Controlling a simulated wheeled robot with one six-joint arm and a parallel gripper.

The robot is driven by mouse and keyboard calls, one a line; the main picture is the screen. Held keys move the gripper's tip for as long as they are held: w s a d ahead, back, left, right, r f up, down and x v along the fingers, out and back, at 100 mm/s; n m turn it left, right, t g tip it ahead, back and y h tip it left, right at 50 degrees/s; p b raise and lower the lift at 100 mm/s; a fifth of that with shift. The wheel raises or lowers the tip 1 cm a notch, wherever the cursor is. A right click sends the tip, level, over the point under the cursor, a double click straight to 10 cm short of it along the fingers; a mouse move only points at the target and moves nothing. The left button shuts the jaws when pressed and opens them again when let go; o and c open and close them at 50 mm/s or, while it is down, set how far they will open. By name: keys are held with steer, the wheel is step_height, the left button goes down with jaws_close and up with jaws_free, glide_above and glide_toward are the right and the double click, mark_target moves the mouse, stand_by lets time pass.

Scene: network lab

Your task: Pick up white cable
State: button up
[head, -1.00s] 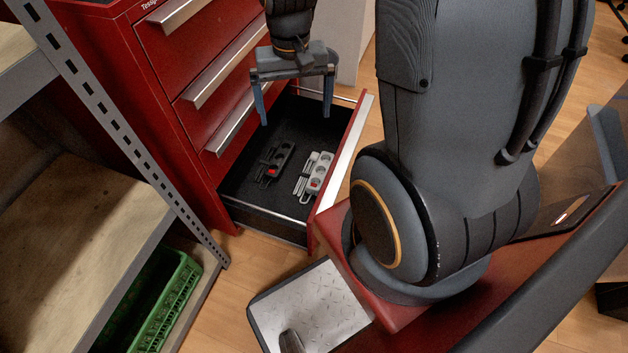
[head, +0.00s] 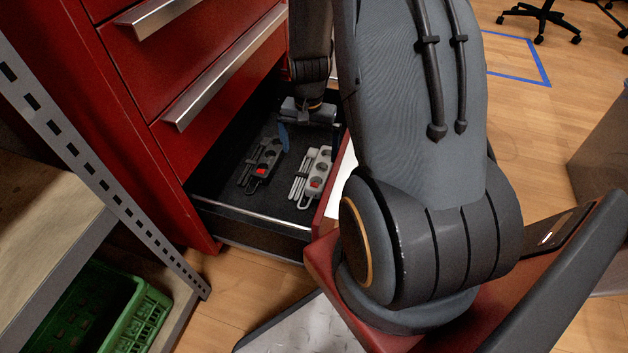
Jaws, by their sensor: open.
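The white cable (head: 318,170), a pale power strip with a red switch and its cord folded alongside, lies on the dark floor of the open drawer (head: 262,212), toward the drawer's front. My gripper (head: 309,138) is inside the drawer area, above and behind the white cable in the head view. It is open and holds nothing. Its left finger shows plainly; its right finger is partly hidden near my arm. I cannot tell the exact height between the gripper and the cable.
A dark power strip (head: 264,163) with a red switch lies left of the white one. The red cabinet (head: 130,110) and its drawer handles stand close on the left. A metal shelf post (head: 75,140) and a green crate (head: 140,310) are at the lower left.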

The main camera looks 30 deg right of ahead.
mark_target(311, 176)
steer(key=shift+w+d+f+b, duration=0.1)
steer(key=shift+d+f+b, duration=0.1)
steer(key=shift+f, duration=0.4)
steer(key=shift+w+d+f+b, duration=0.1)
steer(key=shift+f+b, duration=0.1)
steer(key=shift+f, duration=0.35)
step_height(311, 176, down, 2)
steer(key=shift+f+b, duration=0.2)
steer(key=shift+b, duration=0.4)
steer(key=f+b, duration=0.2)
steer(key=f, duration=0.1)
steer(key=d+f+b, duration=0.1)
steer(key=f+b, duration=0.1)
steer(key=shift+f, duration=0.15)
steer(key=c, duration=1.5)
steer(key=shift+o, duration=0.2)
